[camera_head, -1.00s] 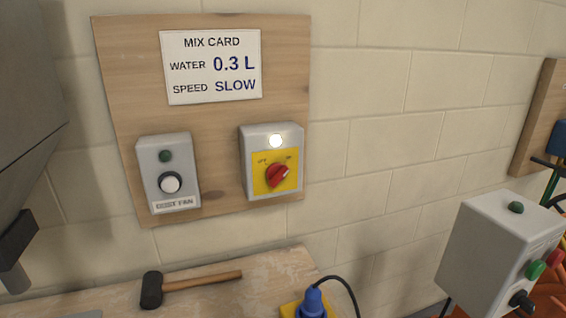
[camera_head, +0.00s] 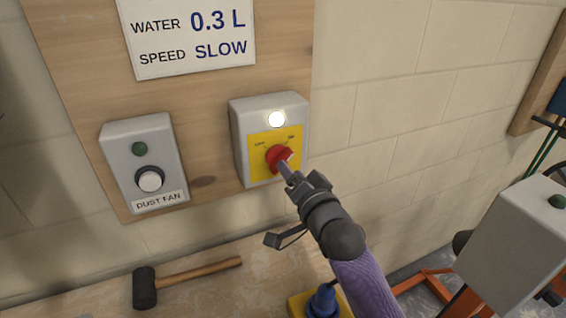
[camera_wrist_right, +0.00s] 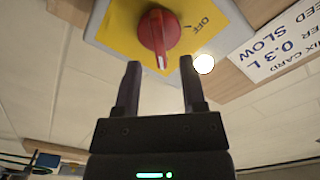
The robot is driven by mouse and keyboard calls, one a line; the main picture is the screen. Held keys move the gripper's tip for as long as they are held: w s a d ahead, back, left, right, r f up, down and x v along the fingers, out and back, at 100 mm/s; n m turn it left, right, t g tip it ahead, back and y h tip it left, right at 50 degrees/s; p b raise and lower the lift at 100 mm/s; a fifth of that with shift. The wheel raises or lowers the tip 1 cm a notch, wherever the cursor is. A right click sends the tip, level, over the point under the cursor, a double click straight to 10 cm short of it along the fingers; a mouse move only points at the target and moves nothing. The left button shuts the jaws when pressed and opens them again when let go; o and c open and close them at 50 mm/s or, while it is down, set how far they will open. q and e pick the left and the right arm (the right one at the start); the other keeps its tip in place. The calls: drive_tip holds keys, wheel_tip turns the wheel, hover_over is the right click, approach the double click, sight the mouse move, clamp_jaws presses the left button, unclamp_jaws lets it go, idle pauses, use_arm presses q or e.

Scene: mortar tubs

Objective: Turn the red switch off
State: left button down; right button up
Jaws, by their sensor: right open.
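The red switch (camera_head: 277,157) is a round knob on the yellow plate (camera_head: 262,146) of a grey box on a wooden board. The plate reads OFF at upper left and ON at upper right. A lamp (camera_head: 276,119) above the knob is lit. My right gripper (camera_head: 287,172) is in front of the knob, from the lower right, and hides part of it. My left gripper is out of view.
A grey dust fan box (camera_head: 118,158) with a white button is left of the switch box. Above hangs the mix card (camera_head: 190,37). Another grey control box (camera_head: 510,240) stands at the right.

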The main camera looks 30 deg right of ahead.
drive_tip(key=shift+w+d, duration=0.1)
drive_tip(key=shift+w, duration=1.85)
clamp_jaws()
